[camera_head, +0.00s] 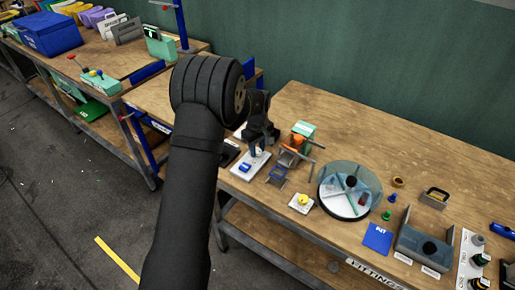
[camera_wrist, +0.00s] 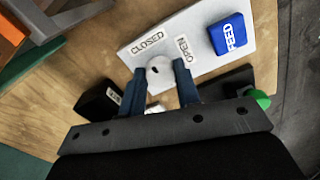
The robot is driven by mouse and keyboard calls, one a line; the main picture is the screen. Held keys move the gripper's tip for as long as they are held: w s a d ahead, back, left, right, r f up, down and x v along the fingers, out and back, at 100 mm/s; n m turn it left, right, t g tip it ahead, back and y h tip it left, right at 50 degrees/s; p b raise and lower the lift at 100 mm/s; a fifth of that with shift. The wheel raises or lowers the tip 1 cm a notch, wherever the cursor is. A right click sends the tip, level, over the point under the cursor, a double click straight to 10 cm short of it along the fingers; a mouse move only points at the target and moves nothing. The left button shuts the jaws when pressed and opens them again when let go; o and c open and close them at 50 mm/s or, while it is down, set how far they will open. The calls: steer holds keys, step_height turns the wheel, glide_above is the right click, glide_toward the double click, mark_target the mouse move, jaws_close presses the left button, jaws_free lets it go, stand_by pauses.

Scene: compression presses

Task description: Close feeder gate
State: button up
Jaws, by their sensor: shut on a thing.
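The feeder plate (camera_wrist: 213,12) is white, with a CLOSED label (camera_wrist: 148,43), an OPEN label (camera_wrist: 185,49) and a blue FEED block (camera_wrist: 230,34). A pale round knob (camera_wrist: 160,72) sits at the plate's edge, below the two labels in the wrist view. My gripper (camera_wrist: 160,70) is shut on this knob, with one blue finger on each side. Which label the knob is set to I cannot tell. In the head view the plate (camera_head: 240,172) lies near the table's front edge; my gripper (camera_head: 258,150) is over it and hides the knob.
Close right of the plate in the head view stand a small blue-grey frame (camera_head: 277,176) and an orange-topped clamp (camera_head: 293,148). A glass-topped turntable (camera_head: 345,207) and a yellow button box (camera_head: 302,202) are farther right. A green ball (camera_wrist: 262,98) shows beside my gripper.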

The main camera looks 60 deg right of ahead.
mark_target(257, 150)
stand_by(0.5)
steer(key=o, duration=1)
step_height(257, 150, up, 18)
steer(key=shift+f, duration=0.25)
step_height(257, 150, down, 18)
steer(key=shift+r, duration=0.25)
stand_by(0.4)
